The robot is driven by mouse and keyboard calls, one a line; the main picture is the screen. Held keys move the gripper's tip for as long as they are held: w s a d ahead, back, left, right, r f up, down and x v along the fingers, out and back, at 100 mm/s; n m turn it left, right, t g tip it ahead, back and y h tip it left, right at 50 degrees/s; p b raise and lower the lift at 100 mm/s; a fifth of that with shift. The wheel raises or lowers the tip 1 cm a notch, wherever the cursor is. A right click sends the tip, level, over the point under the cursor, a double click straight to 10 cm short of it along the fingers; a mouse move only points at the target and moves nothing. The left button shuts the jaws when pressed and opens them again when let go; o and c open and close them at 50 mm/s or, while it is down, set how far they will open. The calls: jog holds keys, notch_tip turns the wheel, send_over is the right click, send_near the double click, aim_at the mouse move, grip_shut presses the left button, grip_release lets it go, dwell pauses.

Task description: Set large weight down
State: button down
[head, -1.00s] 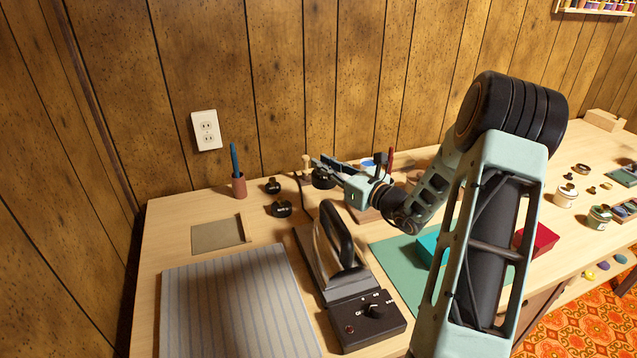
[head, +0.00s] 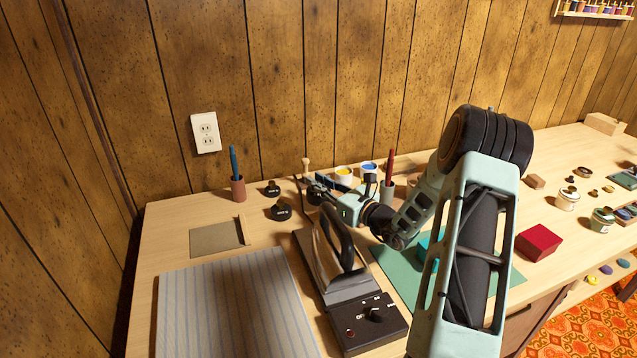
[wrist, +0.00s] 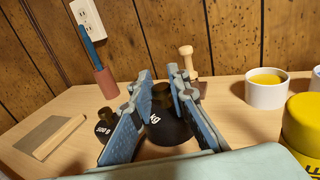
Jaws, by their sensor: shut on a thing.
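The large weight (wrist: 167,128) is black with a knob, and its label is partly covered. My gripper (wrist: 159,82) is shut on it, one blue-grey finger on each side. In the head view the large weight (head: 314,197) is low at the table's back, behind the iron; whether its base touches the wood I cannot tell. My gripper (head: 319,184) hides part of it there. A 500 g weight (head: 281,212) stands to its left on the table (head: 170,218), and a smaller black weight (head: 272,188) stands behind that one.
The iron (head: 334,250) on its black stand is close in front. A pen cup (head: 238,189) is at back left. A wooden peg (head: 306,165) and white paint pots (head: 344,175) are behind my gripper.

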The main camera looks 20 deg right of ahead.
jog(key=shift+f+b, duration=0.2)
jog(key=shift+b, duration=0.1)
jog(key=shift+f, duration=0.25)
jog(key=c, duration=2.3)
grip_release()
jog(key=shift+f, duration=0.15)
jog(key=o, duration=0.5)
jog(key=shift+c, duration=0.2)
jog(key=shift+r+p, duration=0.35)
jog(key=shift+r, duration=0.3)
jog(key=p+v, duration=0.1)
jog(key=v, duration=1.1)
